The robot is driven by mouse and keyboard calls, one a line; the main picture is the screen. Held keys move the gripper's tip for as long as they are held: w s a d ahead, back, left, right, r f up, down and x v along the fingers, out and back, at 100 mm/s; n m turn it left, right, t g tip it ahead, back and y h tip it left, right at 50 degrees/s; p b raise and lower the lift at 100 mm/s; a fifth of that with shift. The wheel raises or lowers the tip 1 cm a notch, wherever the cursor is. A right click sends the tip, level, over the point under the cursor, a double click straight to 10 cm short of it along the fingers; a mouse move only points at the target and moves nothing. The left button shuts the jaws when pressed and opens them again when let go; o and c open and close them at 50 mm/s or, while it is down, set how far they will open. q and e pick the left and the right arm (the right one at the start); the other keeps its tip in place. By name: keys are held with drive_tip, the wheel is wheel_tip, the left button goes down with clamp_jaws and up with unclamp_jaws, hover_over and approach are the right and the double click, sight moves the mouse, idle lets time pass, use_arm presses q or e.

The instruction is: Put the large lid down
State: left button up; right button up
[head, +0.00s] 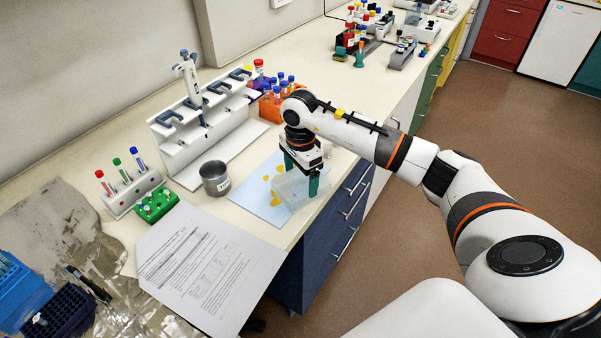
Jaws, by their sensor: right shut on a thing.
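My right gripper (301,174) points down over the front edge area of the bench. Its green fingertips are shut on a clear, pale box-like piece, which I take to be the large lid (288,191). The lid is at or just above a light blue sheet (247,198); I cannot tell whether it touches. Part of the lid is hidden by the fingers. Small orange-yellow pieces (275,199) lie on the sheet beside and partly behind the lid. My left gripper is not in view.
A metal beaker (215,180) stands left of the sheet. A white pipette rack (207,125) and an orange tube rack (271,108) stand behind. A white tube rack (133,193), a green rack (156,205) and a printed paper (205,268) are at left. Blue drawers (322,245) drop below the bench edge.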

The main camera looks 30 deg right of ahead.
sight(301, 178)
drive_tip(key=shift+f, duration=0.35)
drive_tip(key=o, duration=0.7)
drive_tip(key=shift+o, duration=0.2)
drive_tip(key=shift+r, duration=0.2)
drive_tip(key=shift+w+r, duration=0.1)
drive_tip(key=shift+r, duration=0.15)
wheel_tip(301, 178, up, 12)
drive_tip(key=b, duration=0.3)
drive_tip(key=shift+f, duration=0.25)
